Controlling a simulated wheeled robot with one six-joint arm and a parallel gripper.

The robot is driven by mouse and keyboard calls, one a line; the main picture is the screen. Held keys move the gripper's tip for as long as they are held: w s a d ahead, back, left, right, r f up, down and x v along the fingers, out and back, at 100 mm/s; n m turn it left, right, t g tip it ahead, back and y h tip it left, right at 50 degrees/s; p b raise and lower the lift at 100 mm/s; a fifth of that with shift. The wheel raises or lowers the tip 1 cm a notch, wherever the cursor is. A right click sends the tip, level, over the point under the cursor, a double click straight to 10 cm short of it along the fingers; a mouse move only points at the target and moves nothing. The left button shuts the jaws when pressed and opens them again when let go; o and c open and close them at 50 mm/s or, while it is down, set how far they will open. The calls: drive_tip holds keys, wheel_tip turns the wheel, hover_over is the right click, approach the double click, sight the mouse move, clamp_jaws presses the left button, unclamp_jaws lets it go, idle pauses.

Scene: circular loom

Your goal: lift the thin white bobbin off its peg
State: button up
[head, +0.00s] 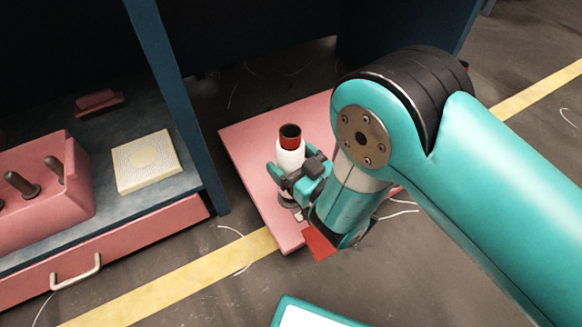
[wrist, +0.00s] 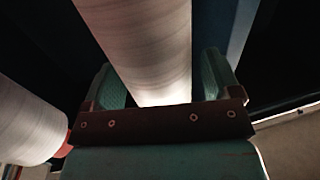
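A white bobbin (head: 289,158) with a dark red, hollow top stands upright over the pink board in the head view. My gripper (head: 297,176) reaches it from the right, with a finger on either side of its lower part. In the wrist view the white bobbin (wrist: 150,45) runs between the two teal fingers of my gripper (wrist: 165,80). It lies close to the left finger, and a narrow dark gap shows at the right finger. The gripper looks open around it. The peg inside the bobbin is hidden.
Another white bobbin (wrist: 25,125) with a red end is at the left of the wrist view. The pink board (head: 250,135) lies on the floor beside a blue post (head: 180,100). A bench at left holds a pink block with pegs (head: 35,200) and a cream square pad (head: 146,161).

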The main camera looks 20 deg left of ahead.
drive_tip(key=c, duration=1.4)
drive_tip(key=shift+r, duration=0.1)
drive_tip(key=shift+r+p, duration=0.65)
drive_tip(key=shift+p, duration=0.3)
wheel_tip(320, 180, up, 16)
drive_tip(key=p, duration=1.6)
drive_tip(key=shift+r+p, duration=0.1)
drive_tip(key=shift+p, duration=0.2)
wheel_tip(320, 180, up, 7)
drive_tip(key=p, duration=0.7)
drive_tip(key=shift+r, duration=0.15)
